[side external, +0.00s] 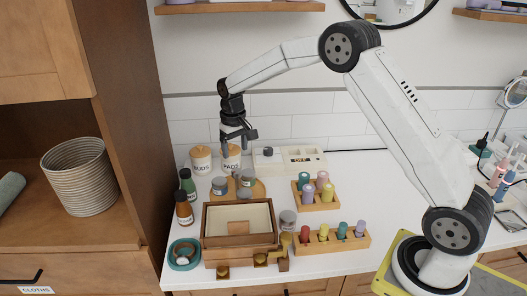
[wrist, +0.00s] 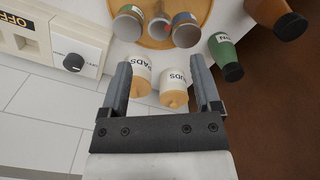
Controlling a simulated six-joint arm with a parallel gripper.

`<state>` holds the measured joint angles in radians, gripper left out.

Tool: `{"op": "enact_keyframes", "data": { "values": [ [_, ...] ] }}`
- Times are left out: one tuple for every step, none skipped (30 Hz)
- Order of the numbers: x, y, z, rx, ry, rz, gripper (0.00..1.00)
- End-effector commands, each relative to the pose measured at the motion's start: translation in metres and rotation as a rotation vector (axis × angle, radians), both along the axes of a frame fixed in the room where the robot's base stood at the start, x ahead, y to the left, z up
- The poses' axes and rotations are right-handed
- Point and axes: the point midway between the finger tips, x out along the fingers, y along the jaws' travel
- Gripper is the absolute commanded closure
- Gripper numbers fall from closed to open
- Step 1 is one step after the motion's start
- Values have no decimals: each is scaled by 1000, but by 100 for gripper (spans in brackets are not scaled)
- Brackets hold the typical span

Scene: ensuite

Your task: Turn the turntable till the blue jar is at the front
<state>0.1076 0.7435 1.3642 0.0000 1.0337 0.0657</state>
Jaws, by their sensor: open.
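The turntable (side external: 259,188) is a round wooden disc behind the wooden box, bearing a few small grey-lidded jars. It shows at the top of the wrist view (wrist: 155,43). There, one jar (wrist: 186,30) shows a bluish side and looks like the blue jar. A jar with a reddish side (wrist: 160,25) and one with a greenish side (wrist: 128,22) are beside it. In the side view I cannot tell the jar colours apart. My gripper (side external: 238,142) is open and empty, above the back of the turntable near the canisters; its fingers (wrist: 161,68) are spread in the wrist view.
BUDS (side external: 201,160) and PADS (side external: 231,157) canisters stand behind the turntable. Green (side external: 187,183) and brown (side external: 184,209) bottles are at its left. A wooden box (side external: 238,232) stands in front, bottle racks (side external: 317,192) at right, and a white switch panel (side external: 288,159) behind.

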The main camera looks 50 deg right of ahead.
Motion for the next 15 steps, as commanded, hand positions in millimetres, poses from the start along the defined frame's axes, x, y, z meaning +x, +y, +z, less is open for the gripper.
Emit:
{"op": "enact_keyframes", "data": {
  "values": [
    [0,0,-2,0,2,0,19],
    [0,0,-4,0,2,0,19],
    [0,0,-6,1,3,0,19],
    [-1,0,-9,1,3,0,19],
    [-1,0,-11,1,4,1,19],
    [-1,0,-14,1,3,1,19],
    [-1,0,-17,1,3,1,19],
    [-1,0,-20,1,3,1,19],
    [-1,0,-25,1,4,1,19],
    [-1,0,-29,1,4,1,19],
    [-1,0,-33,1,3,1,19],
    [-1,0,-37,1,3,1,19],
    [-1,0,-41,1,3,1,19],
    [-1,0,-45,1,3,1,19],
    [-1,0,-50,1,3,1,19]
  ]
}}
